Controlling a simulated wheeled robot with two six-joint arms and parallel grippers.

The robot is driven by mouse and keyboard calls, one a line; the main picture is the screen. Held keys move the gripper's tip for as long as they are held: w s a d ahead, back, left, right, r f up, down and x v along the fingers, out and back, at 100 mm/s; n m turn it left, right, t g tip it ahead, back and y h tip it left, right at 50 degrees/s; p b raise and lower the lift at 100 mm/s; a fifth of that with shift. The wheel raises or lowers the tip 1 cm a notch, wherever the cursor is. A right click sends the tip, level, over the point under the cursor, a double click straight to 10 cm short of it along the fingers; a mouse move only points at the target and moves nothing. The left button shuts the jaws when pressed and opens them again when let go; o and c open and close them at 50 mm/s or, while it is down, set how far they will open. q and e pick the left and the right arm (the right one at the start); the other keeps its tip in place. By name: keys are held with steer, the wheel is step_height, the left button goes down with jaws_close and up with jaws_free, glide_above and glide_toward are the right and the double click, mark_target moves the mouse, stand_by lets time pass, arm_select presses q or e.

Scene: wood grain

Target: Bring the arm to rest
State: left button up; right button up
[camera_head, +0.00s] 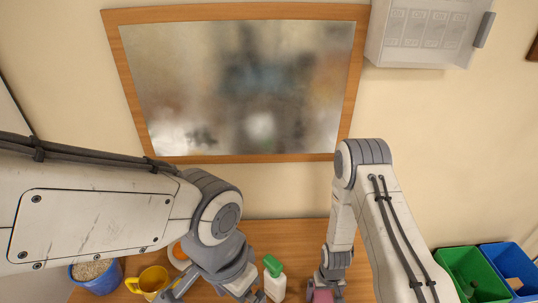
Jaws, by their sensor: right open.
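My left arm comes in from the left. Its gripper (208,291) is low in the view, over the wooden table (290,240), and its fingertips are cut off or hidden by the lower edge. My right arm bends down from its elbow. Its gripper (325,288) points down over the table at the bottom edge and is open. A pink thing (322,296) shows just below the right gripper, mostly cut off. I cannot tell whether they touch.
A white bottle with a green cap (274,282) stands between the grippers. A yellow mug (150,282) and a blue pot (97,278) are at lower left. Green (473,275) and blue (514,268) bins are at lower right. A wood-framed mirror (240,85) hangs behind.

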steer(key=shift+f, duration=0.35)
step_height(320, 180, up, 4)
steer(key=shift+f+b, duration=0.15)
steer(key=shift+b, duration=0.75)
steer(key=s+d+r+p, duration=0.3)
steer(key=s+r+p, duration=0.4)
steer(key=s, duration=0.4)
steer(key=w+f+t+b, duration=0.1)
steer(key=w+b, duration=0.2)
steer(key=w+f+t+b, duration=0.2)
steer(key=w+b, duration=0.1)
steer(key=w, duration=0.1)
steer(key=w+f+t+b, duration=0.1)
steer(key=w+b, duration=0.2)
steer(key=shift+w+f, duration=0.15)
steer(key=shift+w, duration=0.1)
steer(key=w+t+b, duration=0.3)
steer(key=w+b, duration=0.1)
steer(key=w, duration=0.1)
steer(key=shift+w+a+f+m+t, duration=0.1)
steer(key=shift+w+m+t, duration=0.2)
steer(key=shift+m+t, duration=0.1)
steer(key=w+r+t+b, duration=0.2)
steer(key=w+t+b, duration=0.4)
steer(key=w, duration=0.1)
steer(key=shift+a+r+m, duration=0.3)
steer(key=shift+r, duration=0.1)
steer(key=shift+a, duration=0.1)
